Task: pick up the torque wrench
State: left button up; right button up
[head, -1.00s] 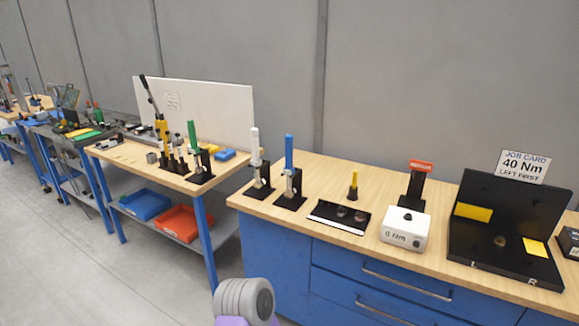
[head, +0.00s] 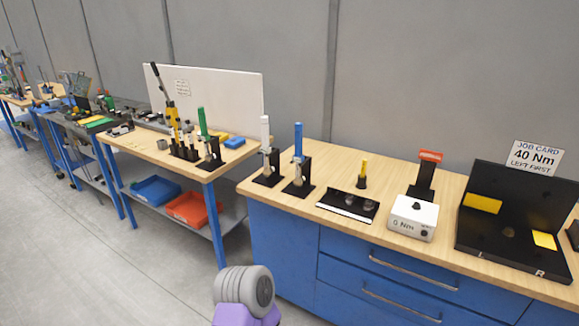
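Several upright tools with coloured handles stand in black holders, and I cannot tell for sure which is the torque wrench. On the near bench are a white-handled tool (head: 265,133) and a blue-handled tool (head: 298,141), side by side near the left end. A green-handled tool (head: 203,122) stands on the bench to the left. A job card (head: 535,157) at the right reads "40 Nm LEFT FIRST". Neither gripper shows; only a grey and purple part of my own arm is at the bottom middle.
The near wooden bench (head: 330,175) also holds a black tray (head: 347,206), a yellow-topped tool (head: 363,171), a white box marked Nm (head: 413,218) and a black case (head: 520,210). Blue (head: 155,190) and red (head: 192,208) bins sit on the left bench's shelf. Floor at lower left is clear.

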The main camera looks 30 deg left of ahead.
aim_at(298, 157)
jog(key=u, duration=0.5)
jog(key=k, duration=0.6)
jog(key=u, duration=1.35)
jog(key=i, duration=1.5)
jog(key=z, duration=0.35)
jog(key=i, duration=1)
jog(key=z, duration=1.05)
